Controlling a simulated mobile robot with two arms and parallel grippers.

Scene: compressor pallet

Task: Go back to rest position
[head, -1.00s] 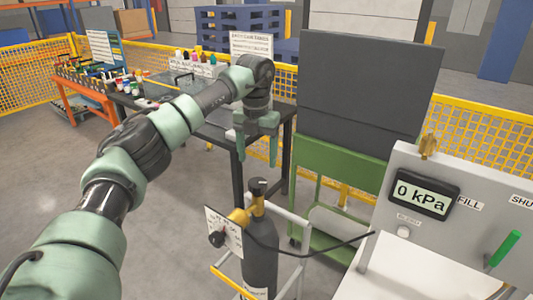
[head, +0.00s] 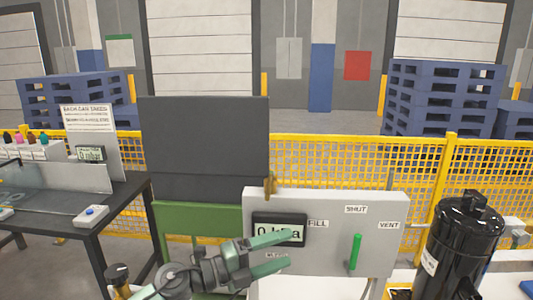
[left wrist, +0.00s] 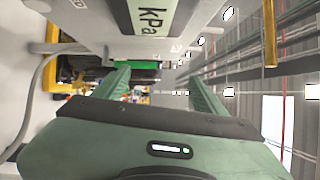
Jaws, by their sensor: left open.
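My left gripper (head: 285,252) is in front of the grey control panel (head: 390,210), its two green fingers apart with nothing between them. In the head view the fingers partly cover the panel's pressure display (head: 262,228). In the left wrist view the open fingers (left wrist: 160,90) show below the panel, with part of the display (left wrist: 150,15) at the top. My right gripper is in neither view.
A black compressor (head: 465,245) stands right of the panel. A gas cylinder's top (head: 119,275) shows at the lower left. A dark table (head: 105,205) with a small display stands at the left. A yellow fence (head: 340,160) runs behind, with blue pallets (head: 440,95) beyond.

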